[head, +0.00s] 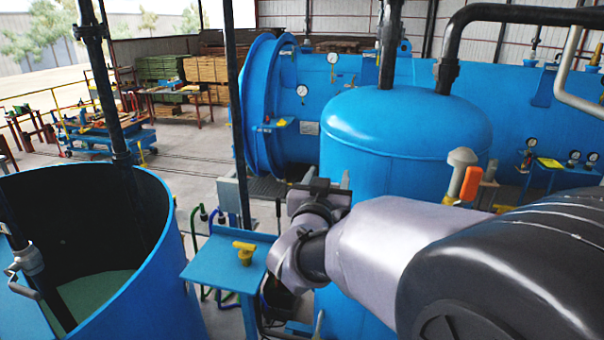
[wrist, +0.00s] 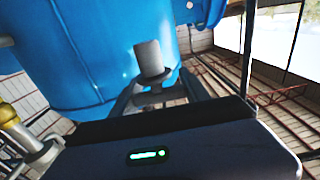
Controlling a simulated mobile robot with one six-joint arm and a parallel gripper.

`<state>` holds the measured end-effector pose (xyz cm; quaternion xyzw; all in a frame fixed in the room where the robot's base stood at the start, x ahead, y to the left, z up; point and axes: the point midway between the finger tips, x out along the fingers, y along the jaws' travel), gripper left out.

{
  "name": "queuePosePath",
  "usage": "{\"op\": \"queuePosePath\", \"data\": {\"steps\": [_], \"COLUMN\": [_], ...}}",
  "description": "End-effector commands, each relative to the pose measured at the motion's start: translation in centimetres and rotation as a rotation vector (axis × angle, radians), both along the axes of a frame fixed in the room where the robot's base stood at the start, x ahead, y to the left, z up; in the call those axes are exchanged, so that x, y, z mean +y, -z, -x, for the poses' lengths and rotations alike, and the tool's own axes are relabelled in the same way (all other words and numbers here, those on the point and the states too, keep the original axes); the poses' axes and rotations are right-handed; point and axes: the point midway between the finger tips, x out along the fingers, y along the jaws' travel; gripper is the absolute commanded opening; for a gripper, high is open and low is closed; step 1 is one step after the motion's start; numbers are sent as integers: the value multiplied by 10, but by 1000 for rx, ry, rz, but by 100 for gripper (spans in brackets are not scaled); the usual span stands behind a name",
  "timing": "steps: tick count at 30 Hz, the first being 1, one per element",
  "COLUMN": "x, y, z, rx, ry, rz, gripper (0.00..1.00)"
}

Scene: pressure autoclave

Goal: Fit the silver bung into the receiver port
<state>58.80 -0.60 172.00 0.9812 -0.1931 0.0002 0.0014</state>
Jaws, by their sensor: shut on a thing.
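The silver bung (wrist: 149,58) is a plain grey cylinder in the wrist view. My gripper (wrist: 153,92) is shut on its lower end, and most of its length stands clear of the fingers. In the head view my gripper (head: 320,188) is in front of the upright blue tank, beyond a small blue stand. The bung cannot be made out there. Blue tank wall (wrist: 85,50) lies behind the bung in the wrist view. I cannot tell whether the bung touches it. I cannot make out the receiver port in either view.
The upright blue tank (head: 405,135) has black pipes on top. The blue stand (head: 215,268) carries a yellow fitting (head: 244,250). An open blue vat (head: 165,270) is at left. An orange-handled valve (head: 472,183) is near my arm. A yellow-topped fitting (wrist: 9,114) is left in the wrist view.

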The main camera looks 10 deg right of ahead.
Motion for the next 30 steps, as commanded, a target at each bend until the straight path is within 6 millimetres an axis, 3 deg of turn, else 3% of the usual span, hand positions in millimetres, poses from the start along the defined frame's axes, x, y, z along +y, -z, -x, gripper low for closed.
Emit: {"op": "queuePosePath", "data": {"steps": [5, 18, 30], "x": [0, 0, 0], "y": [3, 56, 57], "z": [0, 0, 0], "rx": [-1, -1, -1], "ry": [2, 2, 2], "rz": [0, 0, 0], "gripper": [12, 12, 12]}}
